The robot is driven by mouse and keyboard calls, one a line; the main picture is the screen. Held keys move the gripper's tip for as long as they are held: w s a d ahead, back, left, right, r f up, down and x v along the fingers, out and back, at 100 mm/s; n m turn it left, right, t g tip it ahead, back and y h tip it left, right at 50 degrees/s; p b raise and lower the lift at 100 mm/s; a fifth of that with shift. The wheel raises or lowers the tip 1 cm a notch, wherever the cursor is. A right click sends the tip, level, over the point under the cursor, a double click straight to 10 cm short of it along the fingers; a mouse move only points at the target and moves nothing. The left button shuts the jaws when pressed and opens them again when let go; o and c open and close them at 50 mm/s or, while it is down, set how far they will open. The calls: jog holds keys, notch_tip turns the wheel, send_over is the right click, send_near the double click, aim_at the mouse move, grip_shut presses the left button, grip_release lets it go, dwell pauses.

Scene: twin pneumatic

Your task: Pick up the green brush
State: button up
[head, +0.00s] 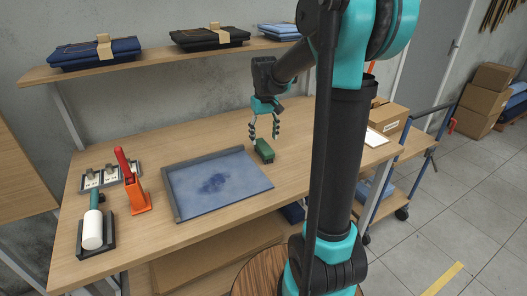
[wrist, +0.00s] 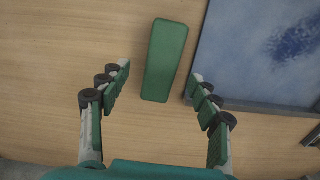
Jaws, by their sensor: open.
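The green brush (head: 264,151) lies on the wooden table, just right of the tray's back right corner in the head view. In the wrist view the green brush (wrist: 165,60) is a long block, slightly tilted, its near end between the fingertips. My gripper (head: 264,136) is open and hangs above the brush, pointing down. In the wrist view my gripper (wrist: 158,76) has one finger on each side of the brush, with a gap on both sides. Nothing is held. The brush's underside is hidden.
A grey-framed tray (head: 174,203) with blue stained cloth lies left of the brush, close to my right finger in the wrist view. An orange tool (head: 138,194) and a white roller (head: 92,230) stand at the table's left. A shelf (head: 150,62) with folded clothes hangs behind.

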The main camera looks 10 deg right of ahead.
aim_at(263, 146)
jog(key=shift+a+f, duration=0.15)
jog(key=shift+f, duration=2.5)
jog(key=shift+c, duration=0.5)
jog(key=c, duration=1.2)
